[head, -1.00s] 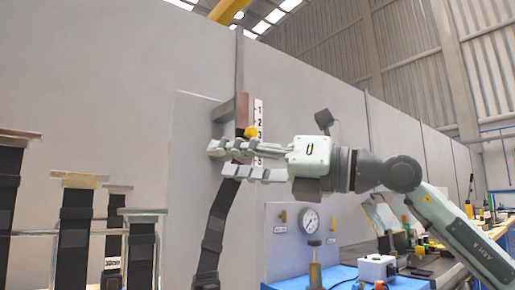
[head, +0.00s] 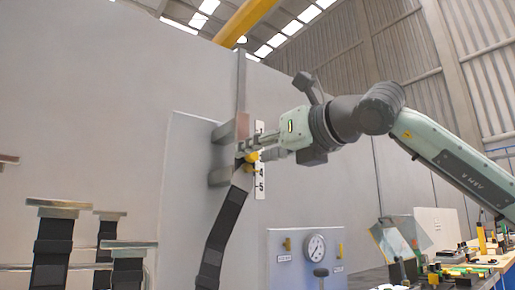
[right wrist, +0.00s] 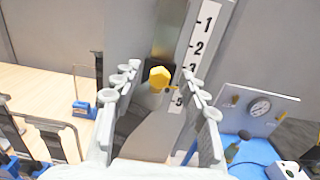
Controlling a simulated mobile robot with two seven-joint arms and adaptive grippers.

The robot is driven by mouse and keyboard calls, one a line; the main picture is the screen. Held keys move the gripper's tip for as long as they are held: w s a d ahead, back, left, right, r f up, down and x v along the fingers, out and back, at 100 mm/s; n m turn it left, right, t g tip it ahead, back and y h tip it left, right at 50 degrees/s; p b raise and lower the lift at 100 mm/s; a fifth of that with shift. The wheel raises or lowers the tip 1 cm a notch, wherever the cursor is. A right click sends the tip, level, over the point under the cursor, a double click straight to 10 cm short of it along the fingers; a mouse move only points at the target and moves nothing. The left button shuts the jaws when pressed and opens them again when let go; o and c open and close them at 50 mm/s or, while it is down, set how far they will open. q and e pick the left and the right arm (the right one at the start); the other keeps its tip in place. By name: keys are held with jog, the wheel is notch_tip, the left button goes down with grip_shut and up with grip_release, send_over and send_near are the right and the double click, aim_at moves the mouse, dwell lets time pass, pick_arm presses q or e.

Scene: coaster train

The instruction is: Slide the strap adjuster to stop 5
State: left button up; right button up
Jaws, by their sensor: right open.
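The strap adjuster's yellow knob (head: 250,156) sits on an upright rail beside a white number scale (head: 261,180) marked 1 to 5. In the right wrist view the knob (right wrist: 159,77) shows roughly level with the 3; the 4 is partly hidden behind it. A dark strap (head: 222,235) hangs below the rail. My right gripper (head: 249,150) is open and comes from the right, close to the knob. In the right wrist view its fingers stand on either side of the knob, with gaps visible. I cannot tell how deep the knob is between them. My left gripper is not in view.
A panel with a round gauge (head: 315,247) stands right of the strap. Other straps on posts (head: 52,250) stand at the lower left. A workbench with tools (head: 465,262) is at the lower right. A grey wall lies behind the rail.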

jog(key=shift+w+a, duration=0.2)
jog(key=shift+w, duration=0.05)
